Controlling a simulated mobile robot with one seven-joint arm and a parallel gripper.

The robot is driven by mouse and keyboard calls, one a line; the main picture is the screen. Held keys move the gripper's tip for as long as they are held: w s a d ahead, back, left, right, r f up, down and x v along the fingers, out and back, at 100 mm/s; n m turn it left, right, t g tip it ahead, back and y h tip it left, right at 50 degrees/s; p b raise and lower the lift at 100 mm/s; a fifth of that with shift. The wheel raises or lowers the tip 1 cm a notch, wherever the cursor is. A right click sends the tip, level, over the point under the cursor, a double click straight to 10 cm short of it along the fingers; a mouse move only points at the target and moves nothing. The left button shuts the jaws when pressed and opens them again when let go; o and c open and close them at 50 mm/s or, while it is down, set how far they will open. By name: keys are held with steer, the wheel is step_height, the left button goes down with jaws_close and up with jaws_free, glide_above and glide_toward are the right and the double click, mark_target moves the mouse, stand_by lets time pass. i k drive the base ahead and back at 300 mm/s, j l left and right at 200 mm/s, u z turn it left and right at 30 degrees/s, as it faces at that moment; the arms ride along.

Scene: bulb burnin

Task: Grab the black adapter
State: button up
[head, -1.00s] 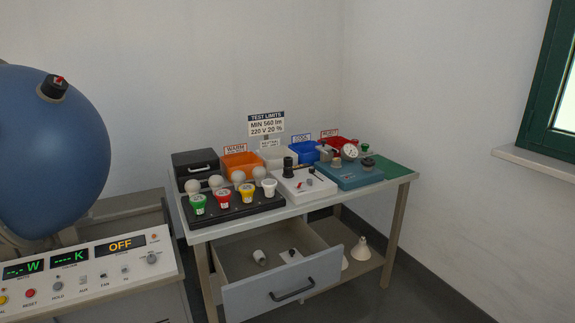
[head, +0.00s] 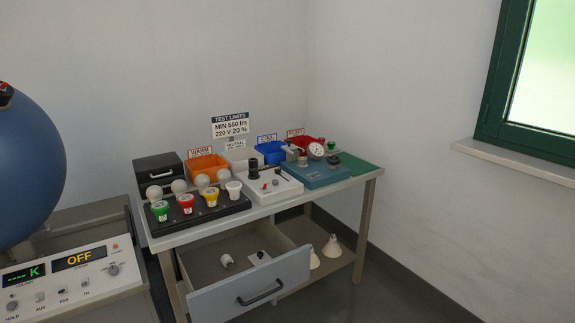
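Several small black parts are in the head view, and I cannot tell for sure which is the black adapter. A black cylindrical piece (head: 253,165) stands upright at the back left of the white box (head: 284,190) on the table. A small dark piece (head: 262,254) sits on a pale plate in the open drawer (head: 212,262). A dark round knob-like piece (head: 333,159) is on the right of the teal box (head: 312,177). My gripper is not in view.
The workbench (head: 215,226) holds a black rack (head: 228,208) of bulbs, a black case (head: 157,170) and coloured bins. The drawer juts out in front. A blue sphere (head: 30,165) and control panel (head: 75,268) stand at left. Bare floor lies at right.

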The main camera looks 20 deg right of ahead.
mark_target(253, 163)
steer(key=z, duration=1.3)
steer(key=i+z, duration=0.2)
steer(key=i, duration=2.2)
steer(key=i+l+u, duration=0.15)
steer(key=i, duration=0.35)
steer(key=i+l+u, duration=0.2)
steer(key=i, duration=0.3)
steer(key=j+u, duration=0.1)
steer(key=u, duration=1.2)
